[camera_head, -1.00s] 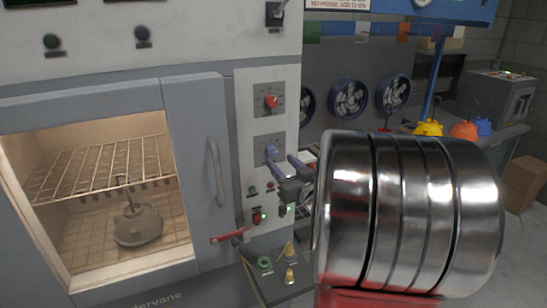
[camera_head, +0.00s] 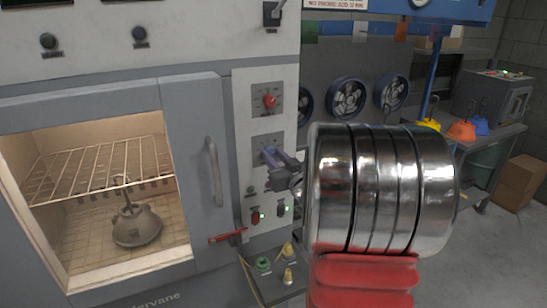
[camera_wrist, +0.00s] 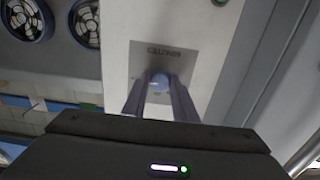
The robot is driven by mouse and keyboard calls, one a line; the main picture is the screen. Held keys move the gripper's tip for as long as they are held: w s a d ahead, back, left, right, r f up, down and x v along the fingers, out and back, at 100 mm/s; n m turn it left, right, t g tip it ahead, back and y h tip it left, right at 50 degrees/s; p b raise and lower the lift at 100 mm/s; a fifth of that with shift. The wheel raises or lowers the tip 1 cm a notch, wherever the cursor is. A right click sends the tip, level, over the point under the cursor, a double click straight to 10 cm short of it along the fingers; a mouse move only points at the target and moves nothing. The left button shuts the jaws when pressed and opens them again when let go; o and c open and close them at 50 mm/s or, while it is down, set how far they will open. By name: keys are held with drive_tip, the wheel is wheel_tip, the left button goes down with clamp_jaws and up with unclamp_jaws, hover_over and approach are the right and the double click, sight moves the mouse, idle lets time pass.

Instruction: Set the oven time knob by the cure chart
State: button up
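The oven's control column carries a red knob (camera_head: 269,101) on an upper dial plate and a blue knob on a lower plate. In the wrist view the blue knob (camera_wrist: 160,82) sits under the upside-down word MINUTES. My gripper (camera_wrist: 160,92) has one finger on each side of this knob, with a narrow gap between them. Whether both fingers touch it I cannot tell.
The lit oven (camera_head: 95,200) holds a wire rack and a grey hood-shaped part (camera_head: 136,226). Its door handle (camera_head: 213,170) and a red lever (camera_head: 226,237) are close left of my arm. Green and yellow pieces lie below. Coloured hoods (camera_head: 462,130) stand on a bench at right.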

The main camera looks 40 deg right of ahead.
drive_tip(key=c, duration=0.5)
drive_tip(key=shift+c, duration=0.2)
drive_tip(key=n, duration=0.4)
drive_tip(key=shift+n, duration=1.8)
drive_tip(key=o, duration=1)
drive_tip(key=shift+o, duration=0.2)
drive_tip(key=shift+s, duration=0.1)
